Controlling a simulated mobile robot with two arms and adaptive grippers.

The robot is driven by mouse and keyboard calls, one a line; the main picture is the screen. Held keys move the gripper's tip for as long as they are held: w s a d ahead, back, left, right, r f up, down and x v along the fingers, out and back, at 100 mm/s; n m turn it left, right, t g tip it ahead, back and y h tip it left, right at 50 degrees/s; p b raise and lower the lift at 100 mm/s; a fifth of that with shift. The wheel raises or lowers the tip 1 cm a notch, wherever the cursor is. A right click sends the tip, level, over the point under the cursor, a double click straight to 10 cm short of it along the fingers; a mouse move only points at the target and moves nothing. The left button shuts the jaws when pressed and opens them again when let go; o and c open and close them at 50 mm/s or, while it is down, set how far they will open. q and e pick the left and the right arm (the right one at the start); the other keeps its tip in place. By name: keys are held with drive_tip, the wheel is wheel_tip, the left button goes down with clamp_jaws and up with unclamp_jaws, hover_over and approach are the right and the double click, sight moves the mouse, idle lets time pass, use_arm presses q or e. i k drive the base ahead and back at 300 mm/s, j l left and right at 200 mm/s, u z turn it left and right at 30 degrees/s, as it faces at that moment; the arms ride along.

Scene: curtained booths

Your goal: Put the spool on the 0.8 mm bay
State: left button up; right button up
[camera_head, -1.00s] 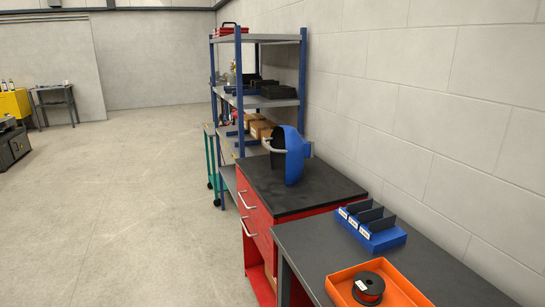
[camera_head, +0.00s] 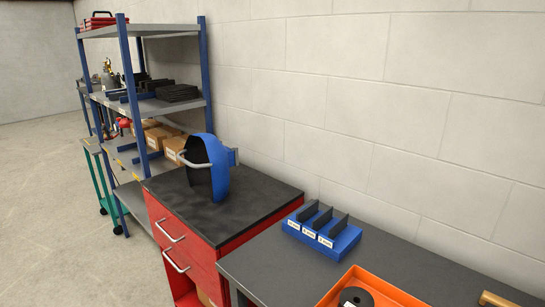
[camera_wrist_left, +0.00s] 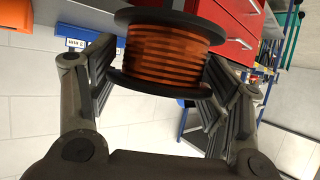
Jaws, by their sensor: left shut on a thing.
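My left gripper (camera_wrist_left: 160,85) is shut on a spool (camera_wrist_left: 165,50) with black flanges and copper-orange winding, held between its fingers in the left wrist view. The gripper and this spool do not show in the head view. A blue bay rack (camera_head: 338,246) with black upright dividers and white front labels stands on the grey bench by the wall. It also shows in part in the left wrist view (camera_wrist_left: 88,32), beyond the left finger. I cannot read which label is 0.8 mm. My right gripper is not in view.
An orange tray (camera_head: 390,289) at the bench front holds another dark spool (camera_head: 355,298), cut off below. A wooden-looking piece (camera_head: 495,299) is at the lower right.

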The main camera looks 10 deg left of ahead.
sight(152, 168)
drive_tip(key=i+j, duration=0.1)
drive_tip(key=j, duration=0.25)
drive_tip(key=i+j, duration=0.15)
drive_tip(key=j, duration=0.25)
drive_tip(key=i+j+z, duration=0.1)
drive_tip(key=j, duration=0.25)
drive_tip(key=i+j, duration=0.15)
drive_tip(key=j, duration=0.2)
drive_tip(key=i+j+z, duration=0.1)
drive_tip(key=j, duration=0.3)
drive_tip(key=i+j, duration=0.15)
drive_tip(key=j, duration=0.2)
drive_tip(key=i+j, duration=0.1)
drive_tip(key=j, duration=0.25)
drive_tip(key=i+j+z, duration=0.1)
drive_tip(key=j, duration=0.25)
drive_tip(key=i+j, duration=0.15)
drive_tip(key=j, duration=0.2)
drive_tip(key=i+j, duration=0.15)
drive_tip(key=j, duration=0.2)
drive_tip(key=i+j, duration=0.3)
drive_tip(key=i+j+z, duration=0.1)
drive_tip(key=i+j, duration=0.15)
drive_tip(key=j, duration=0.25)
drive_tip(key=i+j+z, duration=0.1)
drive_tip(key=i+j, duration=0.15)
drive_tip(key=j, duration=0.15)
